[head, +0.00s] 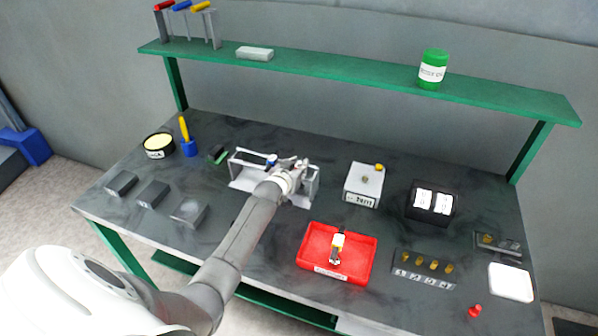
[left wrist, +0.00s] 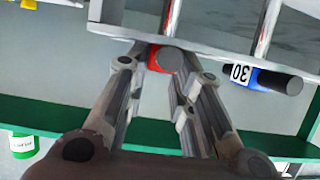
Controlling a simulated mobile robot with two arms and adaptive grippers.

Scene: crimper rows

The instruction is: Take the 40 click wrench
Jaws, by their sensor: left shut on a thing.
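A pale grey rack (head: 243,183) stands at the back middle of the table; its grey plates show at the top of the left wrist view (left wrist: 205,35). My left gripper (head: 298,167) is at the rack. In the left wrist view its fingers (left wrist: 164,72) are closed on a red-handled tool (left wrist: 152,59) with a round dark grey end. No number shows on this tool, so I cannot tell if it is the 40 click wrench. A blue-handled tool (left wrist: 262,78) marked 30 sits to its right in the rack. My right gripper is not in view.
A red tray (head: 312,262) with a small tool is at the front. A white box (head: 362,187) and a black block (head: 418,212) stand right of the rack. Grey blocks (head: 153,193) lie left. A green shelf (head: 330,70) spans the back, above the table.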

